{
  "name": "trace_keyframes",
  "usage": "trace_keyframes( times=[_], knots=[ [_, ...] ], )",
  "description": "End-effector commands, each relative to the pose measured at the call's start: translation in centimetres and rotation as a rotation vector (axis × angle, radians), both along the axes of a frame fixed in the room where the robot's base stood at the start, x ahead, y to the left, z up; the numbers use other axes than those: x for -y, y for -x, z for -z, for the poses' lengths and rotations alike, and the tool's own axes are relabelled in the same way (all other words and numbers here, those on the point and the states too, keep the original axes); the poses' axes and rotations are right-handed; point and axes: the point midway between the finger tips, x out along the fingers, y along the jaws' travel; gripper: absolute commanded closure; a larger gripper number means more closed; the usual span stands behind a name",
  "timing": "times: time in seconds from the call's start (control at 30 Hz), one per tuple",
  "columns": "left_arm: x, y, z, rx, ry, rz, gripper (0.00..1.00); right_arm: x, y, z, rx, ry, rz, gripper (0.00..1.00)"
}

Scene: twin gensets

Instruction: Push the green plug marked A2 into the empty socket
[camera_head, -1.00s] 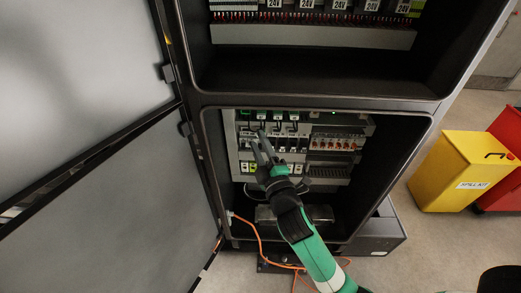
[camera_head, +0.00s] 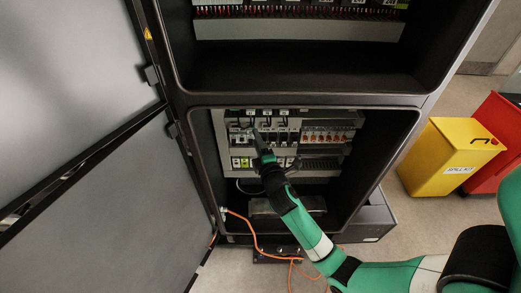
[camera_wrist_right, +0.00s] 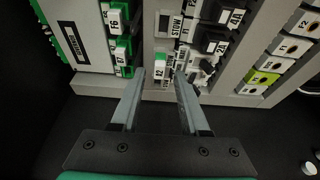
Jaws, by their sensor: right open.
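In the right wrist view, a small block with a green top and a white label (camera_wrist_right: 160,68) sits between my fingertips. Its label looks like A2 but is too small to read surely. My right gripper (camera_wrist_right: 158,76) is open, one finger on each side of the block; I cannot tell whether they touch it. In the head view, my right gripper (camera_head: 256,134) reaches into the lower cabinet bay at the left of the device rows and partly hides them. I cannot make out the empty socket. My left gripper is out of view.
Green-and-white blocks (camera_wrist_right: 122,50) stand left of the fingers in the wrist view. Black plugs (camera_wrist_right: 216,46) and a STOW label (camera_wrist_right: 177,25) are to the right. The open cabinet door (camera_head: 95,190) is at left. A yellow bin (camera_head: 440,160) stands at right.

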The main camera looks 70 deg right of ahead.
Motion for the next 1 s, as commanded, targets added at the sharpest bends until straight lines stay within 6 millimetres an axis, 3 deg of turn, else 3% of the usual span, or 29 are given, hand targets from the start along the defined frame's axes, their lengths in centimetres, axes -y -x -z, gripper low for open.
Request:
trace_keyframes(
  times=[0.33,1.0],
  knots=[
    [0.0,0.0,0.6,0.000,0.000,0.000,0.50,2.8,-2.4,0.0,0.001,0.000,0.000,0.55],
    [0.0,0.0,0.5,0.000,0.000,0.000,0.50,3.0,-2.6,-0.1,0.000,-0.001,0.000,0.55]
  ],
)
